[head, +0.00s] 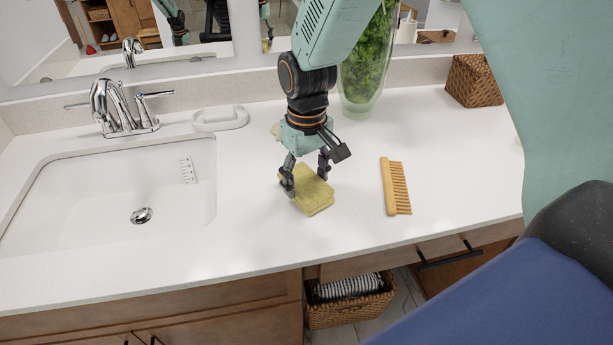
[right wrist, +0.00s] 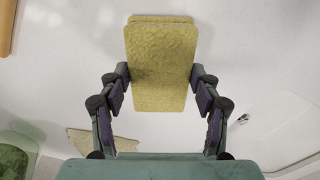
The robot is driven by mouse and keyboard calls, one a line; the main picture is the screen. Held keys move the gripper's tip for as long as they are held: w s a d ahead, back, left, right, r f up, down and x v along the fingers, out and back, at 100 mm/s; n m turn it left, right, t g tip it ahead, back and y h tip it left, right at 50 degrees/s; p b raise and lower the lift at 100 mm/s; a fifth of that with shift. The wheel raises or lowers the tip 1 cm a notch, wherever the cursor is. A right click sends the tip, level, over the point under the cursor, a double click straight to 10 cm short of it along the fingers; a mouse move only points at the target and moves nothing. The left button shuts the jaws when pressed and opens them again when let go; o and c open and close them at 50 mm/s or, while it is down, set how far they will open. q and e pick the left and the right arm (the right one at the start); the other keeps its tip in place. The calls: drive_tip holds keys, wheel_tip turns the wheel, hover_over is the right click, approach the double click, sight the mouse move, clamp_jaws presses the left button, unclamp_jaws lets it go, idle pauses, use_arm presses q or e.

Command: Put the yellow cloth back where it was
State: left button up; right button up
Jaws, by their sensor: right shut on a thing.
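The yellow cloth (head: 314,197) is a folded, flat, sponge-like block at the white countertop, right of the sink. My right gripper (head: 305,174) points down over it and is shut on its sides. In the right wrist view, the cloth (right wrist: 160,60) sits between the two fingers of the right gripper (right wrist: 160,82). I cannot tell whether the cloth touches the counter or is slightly above it. My left gripper is not in view.
The sink (head: 110,195) with a chrome faucet (head: 120,108) is at left. A white soap dish (head: 220,119) stands behind. A wooden comb (head: 390,185) lies to the right. A glass vase (head: 362,75) of greenery and a wicker box (head: 473,80) stand at the back. A beige piece (right wrist: 92,142) lies near the gripper.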

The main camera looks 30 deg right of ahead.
sight(308, 183)
drive_tip(key=o, duration=1)
drive_tip(key=shift+s+d, duration=0.25)
drive_tip(key=shift+d, duration=0.05)
drive_tip(key=shift+w+a, duration=0.2)
drive_tip(key=shift+a, duration=0.05)
wheel_tip(308, 183, up, 12)
drive_tip(key=shift+s+d+r+p, duration=0.1)
drive_tip(key=shift+p, duration=0.85)
drive_tip(key=o, duration=0.3)
